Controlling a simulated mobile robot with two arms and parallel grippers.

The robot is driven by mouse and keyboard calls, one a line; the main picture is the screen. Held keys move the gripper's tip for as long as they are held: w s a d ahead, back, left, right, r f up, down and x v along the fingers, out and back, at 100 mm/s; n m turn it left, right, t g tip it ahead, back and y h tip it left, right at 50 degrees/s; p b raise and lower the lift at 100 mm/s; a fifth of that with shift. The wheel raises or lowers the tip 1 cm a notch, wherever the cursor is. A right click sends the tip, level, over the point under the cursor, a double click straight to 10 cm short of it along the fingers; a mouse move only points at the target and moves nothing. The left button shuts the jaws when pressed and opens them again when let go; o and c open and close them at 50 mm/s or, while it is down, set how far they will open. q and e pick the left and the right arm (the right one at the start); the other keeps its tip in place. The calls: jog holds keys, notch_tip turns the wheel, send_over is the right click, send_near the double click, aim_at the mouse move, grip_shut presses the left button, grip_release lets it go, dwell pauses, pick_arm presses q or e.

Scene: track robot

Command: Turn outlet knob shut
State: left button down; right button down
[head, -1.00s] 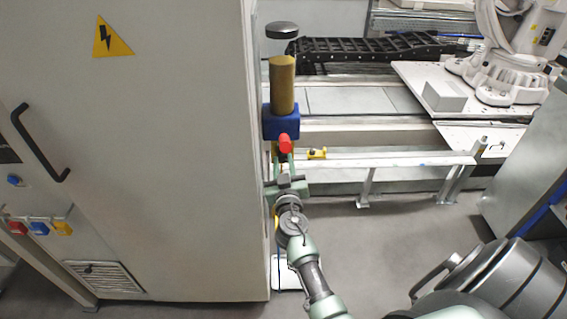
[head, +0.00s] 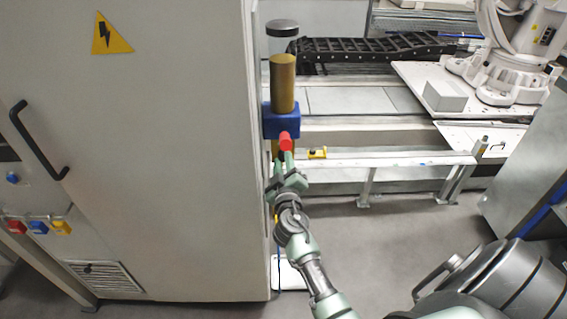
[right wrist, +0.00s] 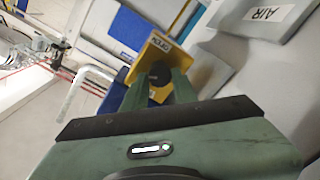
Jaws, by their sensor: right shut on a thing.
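A dark round knob (right wrist: 160,72) sits in front of a yellow labelled plate (right wrist: 178,52) in the right wrist view; the lettering is too blurred to read surely. My right gripper (right wrist: 160,82) has one finger on each side of the knob and is shut on it. In the head view the right gripper (head: 284,160) reaches up to just below a red knob (head: 286,141) on the front of a blue block (head: 281,120). The fingertips and the held knob are largely hidden there. My left gripper is not in view.
A gold cylinder (head: 282,83) rises from the blue block beside a large grey cabinet (head: 170,160). A low rail (head: 400,161) and a bench run behind on the right. A white robot arm (head: 510,60) stands at the back right. The floor (head: 390,240) right of my arm is clear.

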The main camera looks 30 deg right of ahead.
jog(key=n, duration=0.8)
jog(key=n+p, duration=0.1)
jog(key=n, duration=0.1)
jog(key=shift+n+g+h, duration=0.3)
jog(key=shift+n+h, duration=0.1)
dwell(0.4)
jog(key=c, duration=1.2)
grip_release()
jog(key=shift+w, duration=0.1)
jog(key=shift+o, duration=0.4)
jog(key=shift+f, duration=0.1)
jog(key=v, duration=0.8)
jog(key=shift+b, duration=0.35)
jog(key=shift+w, duration=0.1)
